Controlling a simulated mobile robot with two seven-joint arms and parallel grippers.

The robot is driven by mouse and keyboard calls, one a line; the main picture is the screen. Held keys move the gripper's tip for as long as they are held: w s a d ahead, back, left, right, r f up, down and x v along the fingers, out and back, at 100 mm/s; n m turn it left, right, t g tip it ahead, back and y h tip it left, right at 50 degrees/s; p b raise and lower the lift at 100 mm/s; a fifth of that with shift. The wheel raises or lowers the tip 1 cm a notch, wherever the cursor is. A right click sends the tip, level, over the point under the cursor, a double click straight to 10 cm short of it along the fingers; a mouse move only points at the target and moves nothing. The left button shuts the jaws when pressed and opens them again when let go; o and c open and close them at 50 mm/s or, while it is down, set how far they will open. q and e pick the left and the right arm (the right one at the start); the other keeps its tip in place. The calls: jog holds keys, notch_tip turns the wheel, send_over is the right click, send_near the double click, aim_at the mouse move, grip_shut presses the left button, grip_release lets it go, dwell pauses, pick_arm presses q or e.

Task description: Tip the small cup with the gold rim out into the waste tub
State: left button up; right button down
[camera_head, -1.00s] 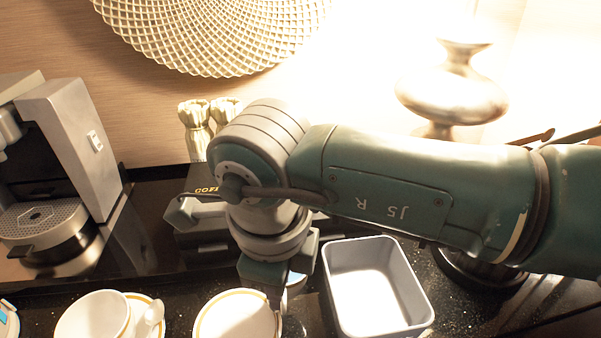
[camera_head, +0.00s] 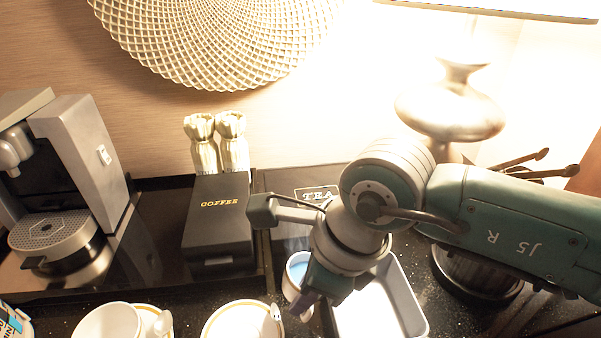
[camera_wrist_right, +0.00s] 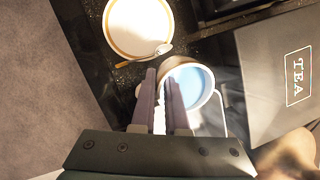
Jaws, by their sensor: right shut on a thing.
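The small cup (camera_head: 291,291) is white with blue liquid inside. It looks close to upright, and its rim shows tan-gold in the right wrist view (camera_wrist_right: 205,99). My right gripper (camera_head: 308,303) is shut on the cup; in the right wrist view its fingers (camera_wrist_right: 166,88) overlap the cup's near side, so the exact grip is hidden. My left gripper is not in view.
Behind are the black coffee box (camera_head: 218,225), the tea box (camera_head: 318,193) and a coffee machine (camera_head: 80,165). A lamp (camera_head: 450,110) stands behind the tub.

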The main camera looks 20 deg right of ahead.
jog(key=shift+s+d+r+y, duration=0.2)
jog(key=shift+d+r+y, duration=0.05)
jog(key=shift+d+y, duration=0.3)
jog(key=shift+s+d+r+t+y+b, duration=0.15)
jog(key=shift+d+t+y+b, duration=0.2)
jog(key=shift+t+y, duration=0.1)
dwell(0.4)
jog(key=shift+s+d+r+t+y+b, duration=0.2)
jog(key=shift+d+r+t+y+b, duration=0.05)
jog(key=shift+d+y+b, duration=0.45)
dwell(0.5)
jog(key=shift+s+d+r+y+b, duration=0.1)
jog(key=shift+y+b, duration=0.2)
jog(key=shift+b, duration=0.15)
jog(key=shift+d+r+m+t+y+b, duration=0.2)
jog(key=shift+m+t+y+b, duration=0.15)
jog(key=shift+b, duration=0.4)
jog(key=shift+s+d+r+t+y+b, duration=0.1)
jog(key=shift+r+t+y+b, duration=0.15)
jog(key=shift+y+b, duration=0.9)
jog(key=shift+f+b, duration=0.25)
jog(key=shift+b, duration=0.8)
jog(key=shift+s+d+f+t+y+b, duration=0.15)
jog(key=shift+f+t+y+b, duration=0.25)
jog(key=shift+b, duration=0.9)
jog(key=shift+r, duration=0.1)
